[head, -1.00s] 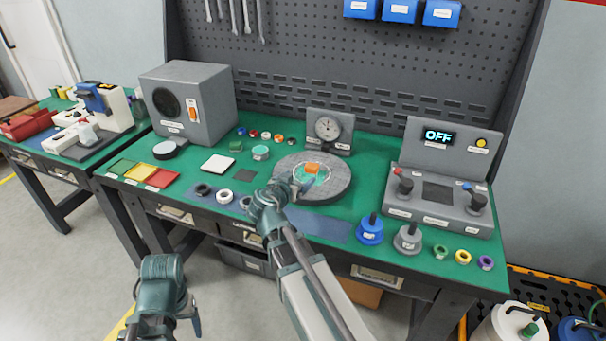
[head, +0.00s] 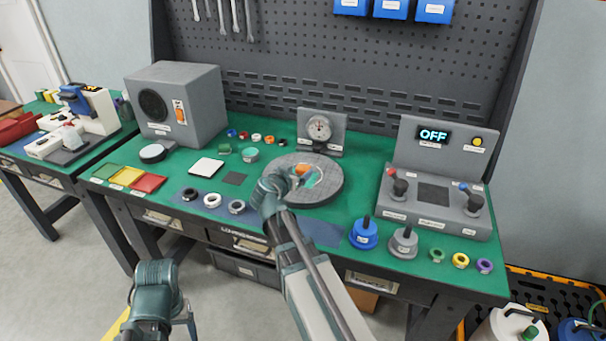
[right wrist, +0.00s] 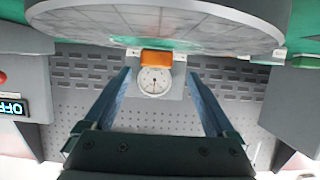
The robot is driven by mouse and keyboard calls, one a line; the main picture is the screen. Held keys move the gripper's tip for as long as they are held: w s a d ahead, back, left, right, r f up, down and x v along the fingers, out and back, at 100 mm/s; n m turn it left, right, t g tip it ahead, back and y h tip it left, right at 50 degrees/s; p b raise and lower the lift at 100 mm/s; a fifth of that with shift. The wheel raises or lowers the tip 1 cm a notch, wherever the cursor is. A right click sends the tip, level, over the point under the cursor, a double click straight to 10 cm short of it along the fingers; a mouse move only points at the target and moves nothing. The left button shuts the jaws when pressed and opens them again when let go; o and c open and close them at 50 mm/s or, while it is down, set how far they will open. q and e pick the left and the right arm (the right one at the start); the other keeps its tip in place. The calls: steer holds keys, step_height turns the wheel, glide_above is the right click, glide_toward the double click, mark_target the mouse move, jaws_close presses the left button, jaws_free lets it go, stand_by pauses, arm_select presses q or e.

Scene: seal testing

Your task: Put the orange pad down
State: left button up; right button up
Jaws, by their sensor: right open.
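The orange pad (head: 302,169) is on the round grey disc (head: 331,187), beside a turquoise patch. My right gripper (head: 294,183) is just in front of it and partly hides it. In the right wrist view, which is upside down, the orange pad (right wrist: 157,57) is at the disc's surface, beyond and between the two spread fingers of the right gripper (right wrist: 158,74). The gripper is open, with nothing visible between its tips. My left gripper (head: 190,322) is low at the left, away from the table; its jaws do not show clearly.
A dial gauge (head: 319,128) stands behind the disc. Rings (head: 212,199), a white square (head: 206,167) and a dark square (head: 236,178) lie to the left. Blue (head: 364,232) and grey (head: 404,242) handled weights and a control box (head: 436,213) reading OFF are to the right.

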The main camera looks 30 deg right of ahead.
mark_target(302, 169)
steer(key=b+x, duration=0.2)
steer(key=x, duration=0.3)
steer(key=shift+s+d+f, duration=0.1)
steer(key=shift+d+f, duration=0.15)
jaws_close()
stand_by(0.4)
